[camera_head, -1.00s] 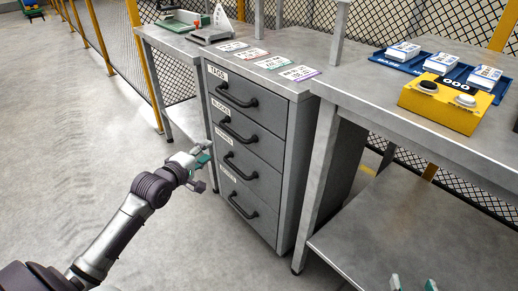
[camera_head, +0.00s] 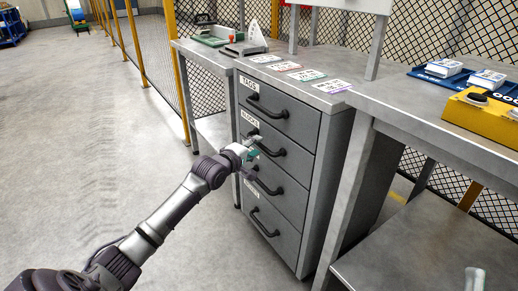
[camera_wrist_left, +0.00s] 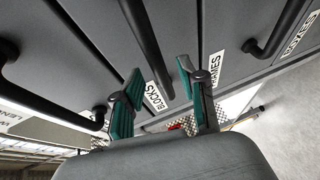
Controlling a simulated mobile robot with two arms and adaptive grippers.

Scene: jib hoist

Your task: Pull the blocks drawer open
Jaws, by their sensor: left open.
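The blocks drawer (camera_head: 296,163) is the second from the top in a grey cabinet, and its front looks flush with the others. Its black bar handle (camera_head: 272,149) is partly hidden by my left gripper (camera_head: 254,148). In the left wrist view the handle (camera_wrist_left: 147,42) runs between the two teal fingers of my open left gripper (camera_wrist_left: 163,88), with the BLOCKS label (camera_wrist_left: 155,96) near its end. I cannot tell whether the fingers touch the handle. One fingertip of my right gripper (camera_head: 475,279) shows at the bottom right edge.
The tags drawer (camera_head: 292,122) is above, and two more drawers are below. Coloured cards (camera_head: 305,75) lie on the cabinet top. A steel workbench (camera_head: 420,130) with a yellow button box (camera_head: 482,116) stands to the right. The floor (camera_head: 90,150) at left is clear.

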